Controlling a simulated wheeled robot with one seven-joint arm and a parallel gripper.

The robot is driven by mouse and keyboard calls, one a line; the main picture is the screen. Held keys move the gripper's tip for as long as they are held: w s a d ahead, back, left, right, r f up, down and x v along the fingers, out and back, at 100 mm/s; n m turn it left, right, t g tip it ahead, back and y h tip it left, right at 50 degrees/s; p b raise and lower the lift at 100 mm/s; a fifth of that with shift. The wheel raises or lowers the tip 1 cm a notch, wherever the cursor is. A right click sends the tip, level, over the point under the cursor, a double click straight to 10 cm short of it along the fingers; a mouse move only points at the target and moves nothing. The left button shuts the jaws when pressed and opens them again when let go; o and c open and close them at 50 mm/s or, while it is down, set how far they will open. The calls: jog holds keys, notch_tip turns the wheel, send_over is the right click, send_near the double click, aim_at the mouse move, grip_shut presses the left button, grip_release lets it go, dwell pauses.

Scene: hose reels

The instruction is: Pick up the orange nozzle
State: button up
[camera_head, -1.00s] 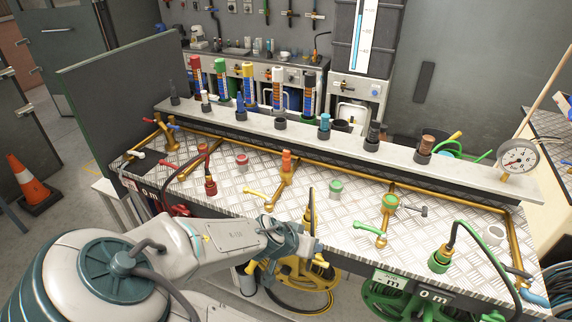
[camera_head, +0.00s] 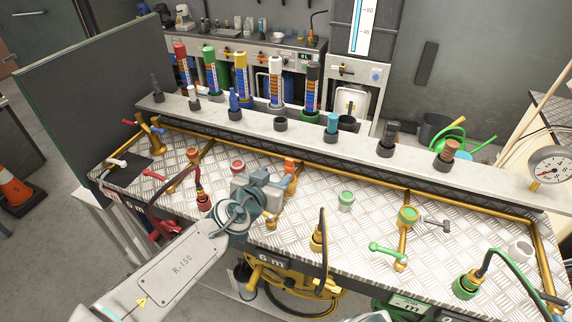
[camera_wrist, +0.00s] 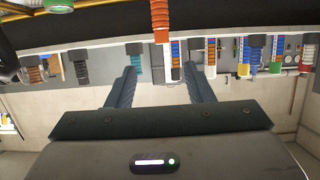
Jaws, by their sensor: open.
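The orange nozzle (camera_head: 290,167) stands upright on a brass pipe fitting on the tread-plate bench, in front of the grey shelf. In the wrist view, which looks upside down, the ribbed orange nozzle (camera_wrist: 160,20) hangs from the top edge, sideways about midway between the finger lines. My gripper (camera_wrist: 160,68) is open with two dark fingers apart and nothing between them. In the head view my gripper (camera_head: 272,189) is just left of and in front of the nozzle. Its fingers are hard to make out there, and the fitting below the nozzle is partly hidden.
The shelf (camera_head: 240,126) behind holds a blue nozzle (camera_head: 234,103), a teal nozzle (camera_head: 332,124), a copper nozzle (camera_head: 447,151) and an empty holder (camera_head: 280,125). A yellow-collared hose end (camera_head: 318,238) stands at the front edge. A green-topped cap (camera_head: 346,200) is to the right.

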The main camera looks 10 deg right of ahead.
aim_at(289, 163)
jog(key=shift+p+x, duration=0.3)
jog(key=shift+x, duration=3.7)
jog(key=shift+f+p+x, duration=0.15)
jog(key=shift+p+x, duration=0.2)
jog(key=shift+x, duration=0.85)
jog(key=shift+f+p+x, duration=0.2)
jog(key=shift+p+x, duration=0.1)
jog(key=shift+x, duration=0.9)
jog(key=shift+a, duration=0.2)
jog(key=shift+s, duration=0.1)
grip_shut()
